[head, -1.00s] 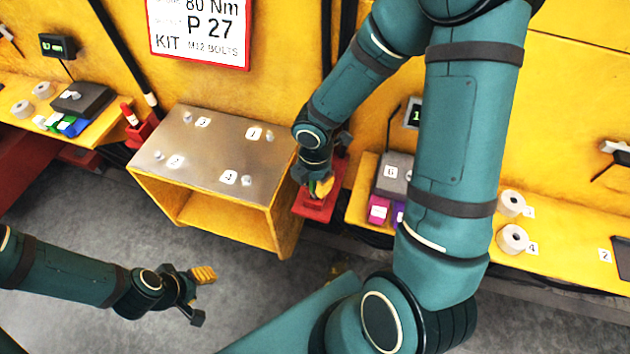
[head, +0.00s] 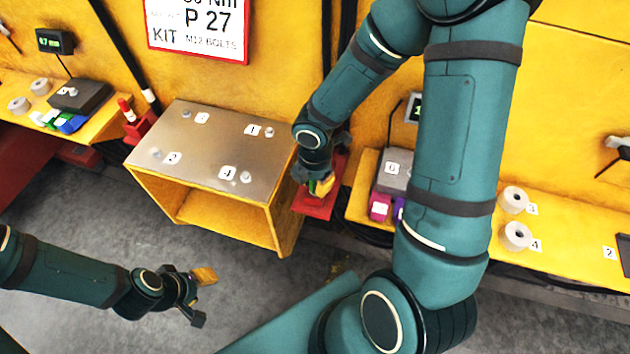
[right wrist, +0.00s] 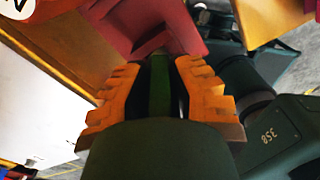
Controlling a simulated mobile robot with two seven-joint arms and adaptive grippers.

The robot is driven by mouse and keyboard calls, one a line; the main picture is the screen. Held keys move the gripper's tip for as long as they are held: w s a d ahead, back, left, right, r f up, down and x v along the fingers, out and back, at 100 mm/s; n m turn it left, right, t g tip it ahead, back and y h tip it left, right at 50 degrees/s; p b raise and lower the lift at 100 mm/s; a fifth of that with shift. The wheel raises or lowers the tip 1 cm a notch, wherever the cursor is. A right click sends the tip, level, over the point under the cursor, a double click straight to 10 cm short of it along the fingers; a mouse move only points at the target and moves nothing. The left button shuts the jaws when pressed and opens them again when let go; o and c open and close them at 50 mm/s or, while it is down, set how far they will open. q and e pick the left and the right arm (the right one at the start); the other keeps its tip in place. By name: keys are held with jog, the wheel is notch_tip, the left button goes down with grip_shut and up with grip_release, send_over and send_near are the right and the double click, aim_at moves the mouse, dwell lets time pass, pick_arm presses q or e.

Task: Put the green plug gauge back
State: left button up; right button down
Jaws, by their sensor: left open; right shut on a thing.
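The green plug gauge (right wrist: 160,85) shows in the right wrist view between the orange fingers of my right gripper (right wrist: 160,95), which is shut on it. Its far end meets the red holder (right wrist: 165,25); I cannot tell how deep it sits. In the head view my right gripper (head: 320,185) is at the red holder (head: 318,206), right of the metal-topped stand, and mostly hides the gauge. My left gripper (head: 203,297) is open and empty over the floor at the lower left.
The yellow stand (head: 205,150) has a steel top with numbered labels and small studs. Another red holder (head: 138,125) with a red-and-white tool is at its left. Yellow shelves with grey rings (head: 515,236) and a grey box (head: 393,172) flank it. Floor in front is clear.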

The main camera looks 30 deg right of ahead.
jog(key=shift+f, duration=0.25)
dwell(0.5)
jog(key=c, duration=0.9)
grip_release()
jog(key=shift+o, duration=0.2)
notch_tip(320, 180, up, 12)
jog(key=shift+f, duration=0.1)
notch_tip(320, 180, up, 7)
jog(key=p, duration=0.6)
